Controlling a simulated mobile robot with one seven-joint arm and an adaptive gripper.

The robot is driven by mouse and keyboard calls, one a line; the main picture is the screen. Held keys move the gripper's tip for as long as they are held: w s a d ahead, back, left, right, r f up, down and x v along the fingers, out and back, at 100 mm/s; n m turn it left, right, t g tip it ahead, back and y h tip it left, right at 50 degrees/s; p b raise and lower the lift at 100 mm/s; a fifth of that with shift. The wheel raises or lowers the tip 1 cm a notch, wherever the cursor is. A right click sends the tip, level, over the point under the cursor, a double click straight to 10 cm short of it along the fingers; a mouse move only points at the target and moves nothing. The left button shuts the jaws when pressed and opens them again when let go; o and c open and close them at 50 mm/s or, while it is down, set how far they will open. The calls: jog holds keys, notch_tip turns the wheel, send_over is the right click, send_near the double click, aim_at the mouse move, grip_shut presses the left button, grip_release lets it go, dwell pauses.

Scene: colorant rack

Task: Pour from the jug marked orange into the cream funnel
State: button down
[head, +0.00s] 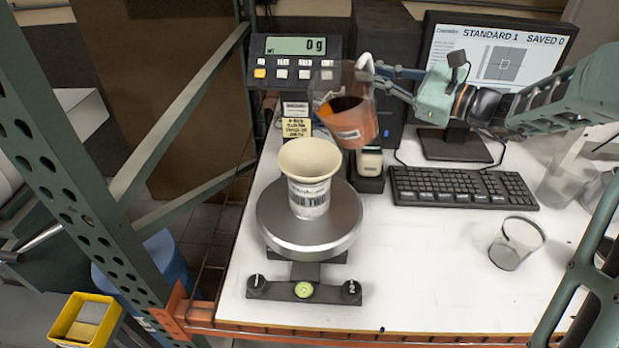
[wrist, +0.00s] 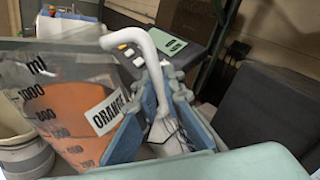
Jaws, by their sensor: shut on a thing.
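The clear jug (head: 346,112) holds orange liquid and hangs in the air, tilted, above and right of the cream funnel. It fills the left of the wrist view (wrist: 72,110), with its ORANGE label and volume marks showing. My gripper (head: 372,70) is shut on the jug's white handle (wrist: 138,38); its fingers show in the wrist view (wrist: 160,100). The cream funnel (head: 310,158) sits upright in a cup with printed lettering (head: 309,197) on the round scale pan (head: 331,228). No stream of liquid shows between jug and funnel.
The scale display (head: 296,46) reads 0 g. A keyboard (head: 463,186) and a monitor (head: 495,65) stand to the right. An empty clear cup (head: 515,243) is on the white table at right. A green metal post (head: 85,160) rises at left.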

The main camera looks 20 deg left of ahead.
aim_at(368, 59)
jog(key=shift+s+a+r+n, duration=0.1)
jog(key=shift+s+r+n, duration=0.15)
jog(key=shift+r, duration=0.2)
jog(key=shift+s+a+r+n, duration=0.1)
jog(key=shift+s+r+n, duration=0.15)
jog(key=shift+r, duration=0.2)
jog(key=shift+s+a+r+n+b, duration=0.1)
jog(key=shift+s+r+n+b, duration=0.2)
jog(key=shift+s+b, duration=0.15)
jog(key=shift+w, duration=0.25)
jog(key=shift+s+r, duration=0.1)
jog(key=shift+s, duration=0.15)
jog(key=shift+w, duration=0.1)
jog(key=shift+s+a+r+n+b, duration=0.15)
jog(key=shift+s+r+n+b, duration=0.25)
jog(key=shift+n+b, duration=0.3)
jog(key=shift+s+a+r+n+b, duration=0.1)
jog(key=shift+s+r+n+b, duration=0.3)
jog(key=shift+n+b, duration=0.3)
dwell(4.7)
